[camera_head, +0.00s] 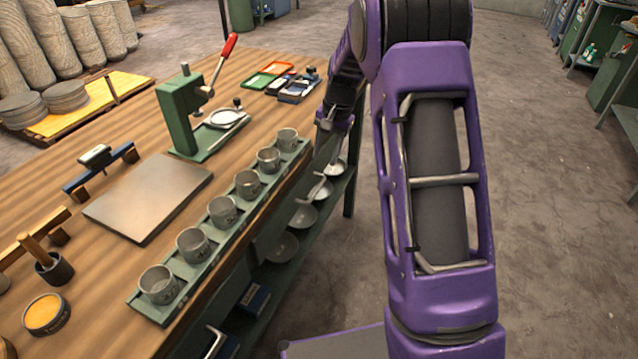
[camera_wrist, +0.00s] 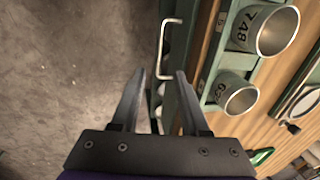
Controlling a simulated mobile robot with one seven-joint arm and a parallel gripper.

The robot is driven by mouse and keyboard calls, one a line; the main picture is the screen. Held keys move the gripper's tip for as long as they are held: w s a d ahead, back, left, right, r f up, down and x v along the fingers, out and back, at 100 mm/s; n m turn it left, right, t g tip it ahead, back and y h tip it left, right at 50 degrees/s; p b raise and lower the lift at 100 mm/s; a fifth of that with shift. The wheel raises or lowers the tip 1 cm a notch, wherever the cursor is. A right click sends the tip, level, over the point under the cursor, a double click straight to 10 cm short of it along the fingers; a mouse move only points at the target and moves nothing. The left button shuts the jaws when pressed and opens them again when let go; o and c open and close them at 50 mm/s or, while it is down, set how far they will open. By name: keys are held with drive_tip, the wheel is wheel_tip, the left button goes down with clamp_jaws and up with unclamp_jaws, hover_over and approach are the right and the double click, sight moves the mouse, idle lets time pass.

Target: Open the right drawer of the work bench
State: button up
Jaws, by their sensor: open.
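The work bench (camera_head: 225,75) has a wooden top and a dark green frame. In the wrist view, a pale metal bar handle (camera_wrist: 163,42) stands out from the bench's green front (camera_wrist: 187,85). It shows ahead of my gripper (camera_wrist: 160,75), its lower end in line with the gap between the fingertips. The fingers are apart with nothing gripped; I cannot tell whether they touch the handle. In the head view, my gripper (camera_head: 330,130) is at the bench's far right end, partly hidden by my arm. The right drawer's face is mostly hidden there. Another handle (camera_head: 216,343) shows at the near end.
A green rack with several metal cups (camera_head: 221,212) runs along the bench edge; cups also show beside my gripper in the wrist view (camera_wrist: 238,97). Metal bowls (camera_head: 303,216) sit below. A green press (camera_head: 187,115) stands on top. The concrete floor (camera_head: 545,180) right of the bench is clear.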

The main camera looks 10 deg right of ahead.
sight(317, 188)
drive_tip(key=f, duration=0.3)
drive_tip(key=w+a+f, duration=0.1)
drive_tip(key=f, duration=0.7)
drive_tip(key=shift+w+a+b, duration=0.15)
drive_tip(key=shift+a+b, duration=0.15)
drive_tip(key=shift+b, duration=0.1)
clamp_jaws()
idle(0.7)
